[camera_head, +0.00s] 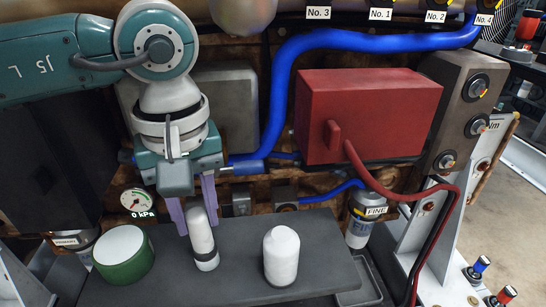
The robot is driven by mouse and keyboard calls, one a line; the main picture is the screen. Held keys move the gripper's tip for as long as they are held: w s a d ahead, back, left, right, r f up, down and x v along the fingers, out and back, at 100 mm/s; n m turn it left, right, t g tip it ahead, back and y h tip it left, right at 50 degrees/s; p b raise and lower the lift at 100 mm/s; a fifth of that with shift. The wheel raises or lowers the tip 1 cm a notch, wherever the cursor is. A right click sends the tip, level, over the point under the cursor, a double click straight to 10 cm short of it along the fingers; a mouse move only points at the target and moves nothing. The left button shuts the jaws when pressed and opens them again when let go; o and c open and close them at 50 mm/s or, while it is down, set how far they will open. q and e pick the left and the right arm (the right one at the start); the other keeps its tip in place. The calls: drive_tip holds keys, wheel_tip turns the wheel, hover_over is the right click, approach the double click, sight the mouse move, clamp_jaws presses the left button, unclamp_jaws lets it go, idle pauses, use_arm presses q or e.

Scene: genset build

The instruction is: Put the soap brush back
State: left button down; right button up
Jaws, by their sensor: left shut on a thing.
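My left gripper (198,226) reaches down from the upper left, its purple fingers shut around a slim white piece with a dark band near its lower end. This piece looks like the soap brush (204,245). It is nearly upright, tilted slightly, just over or touching the dark grey shelf (235,285); I cannot tell which. A green pot (124,268) with a white top stands to its left. A white bottle-shaped piece (282,256) stands to its right. My right gripper is not in view.
A red box (365,112) with a red cable and a thick blue pipe (278,95) sit behind the shelf. A pressure gauge (138,202) reads near 0 kPa. A canister labelled FINE (360,228) stands beyond the shelf's right end. Bare shelf lies right of the white bottle.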

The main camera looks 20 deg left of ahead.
use_arm(q)
drive_tip(key=c, duration=0.6)
unclamp_jaws()
drive_tip(key=shift+o, duration=0.2)
drive_tip(key=shift+r, duration=0.2)
wheel_tip(320, 180, up, 12)
drive_tip(key=p, duration=0.3)
drive_tip(key=shift+s+d+f, duration=0.15)
drive_tip(key=shift+s+d, duration=0.1)
drive_tip(key=shift+d, duration=0.05)
